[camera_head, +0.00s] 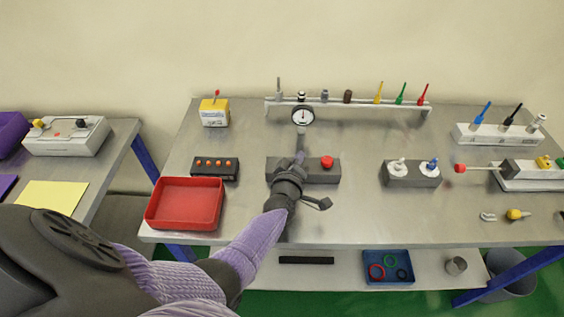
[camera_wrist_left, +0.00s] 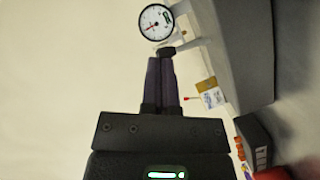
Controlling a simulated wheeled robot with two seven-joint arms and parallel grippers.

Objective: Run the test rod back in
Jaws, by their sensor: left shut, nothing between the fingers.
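The test rod (camera_head: 480,168) is a thin rod with a red ball end (camera_head: 460,168). It sticks out to the left from a dark block (camera_head: 511,169) on a white base at the right of the bench. A dark grey control block (camera_head: 327,177) with a red knob (camera_head: 327,162) sits mid-bench, partly hidden by my left arm. My left gripper (camera_head: 300,152) is shut and empty over this block's left part. In the left wrist view its dark fingers (camera_wrist_left: 161,75) point at a small black stub (camera_wrist_left: 166,51) beside the gauge (camera_wrist_left: 156,22); contact cannot be told. My right gripper is out of view.
A round gauge (camera_head: 303,116) stands behind the block, before a rail (camera_head: 340,103) of coloured tools. A red tray (camera_head: 185,204) and a dark box with orange buttons (camera_head: 214,168) are left.

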